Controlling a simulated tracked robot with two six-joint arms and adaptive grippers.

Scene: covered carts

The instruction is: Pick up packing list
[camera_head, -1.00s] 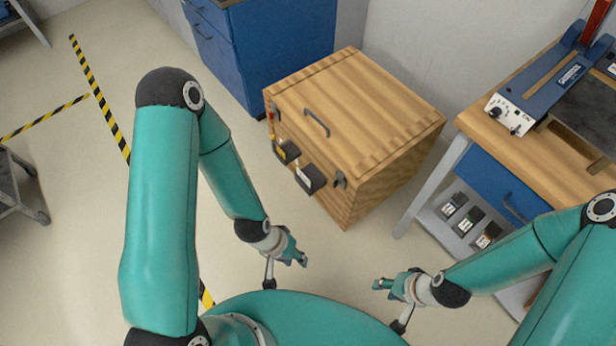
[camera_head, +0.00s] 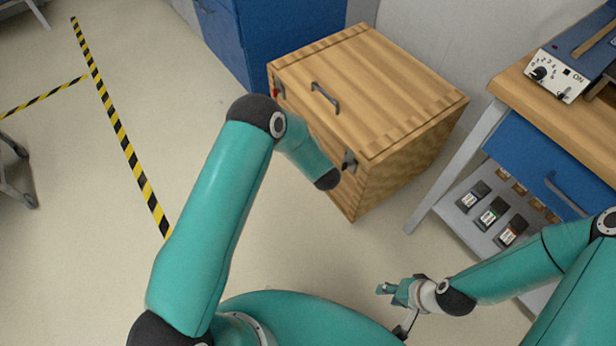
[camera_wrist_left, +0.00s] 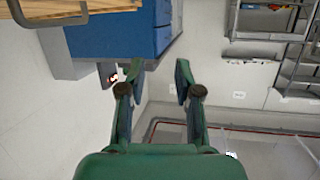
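I cannot make out a packing list in either view. The wooden crate (camera_head: 365,85) with a dark handle on its lid stands ahead, and my left arm hides much of its front. My left gripper (camera_wrist_left: 159,73) is open and empty in the left wrist view, its two green fingers apart. In the head view it is hidden behind its own arm. The crate's lid edge (camera_wrist_left: 30,10) shows at the top left of the wrist view. My right gripper (camera_head: 386,289) hangs low, apart from the crate; its finger opening is too small to judge.
A blue cabinet (camera_head: 285,35) stands behind the crate; blue furniture also shows in the wrist view (camera_wrist_left: 115,40). A workbench (camera_head: 520,85) with a blue drawer and a shelf of small dark boxes (camera_head: 490,212) is at right.

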